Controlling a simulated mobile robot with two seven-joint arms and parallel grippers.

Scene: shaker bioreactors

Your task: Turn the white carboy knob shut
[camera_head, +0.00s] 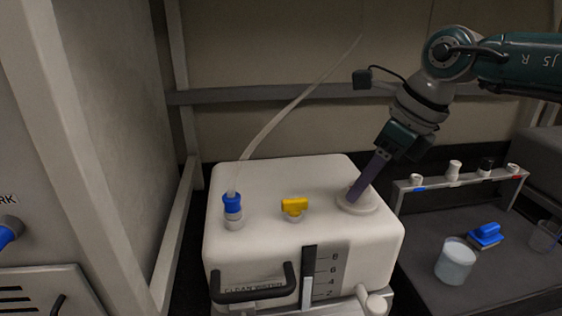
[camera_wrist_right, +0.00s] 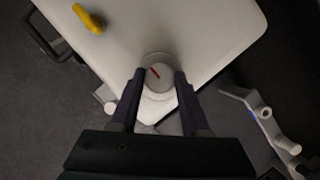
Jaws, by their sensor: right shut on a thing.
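The white carboy (camera_head: 300,180) is a large box with a level scale on its front. The white knob (camera_head: 372,208) sits on its top at the right, partly hidden behind my right gripper (camera_head: 356,198). In the right wrist view, the knob (camera_wrist_right: 158,72) is round with a short, slanting red mark on its face. My right gripper's two dark fingers (camera_wrist_right: 157,85) stand on either side of it and are shut on it. My left gripper is not in view.
A yellow handle (camera_head: 295,206) and a blue-collared fitting (camera_head: 233,205) with a clear tube stand on the carboy top. A black handle (camera_head: 252,288) is at its front. At right, a dark bench holds a beaker (camera_head: 455,262), a blue item (camera_head: 485,236) and a rack (camera_head: 460,181).

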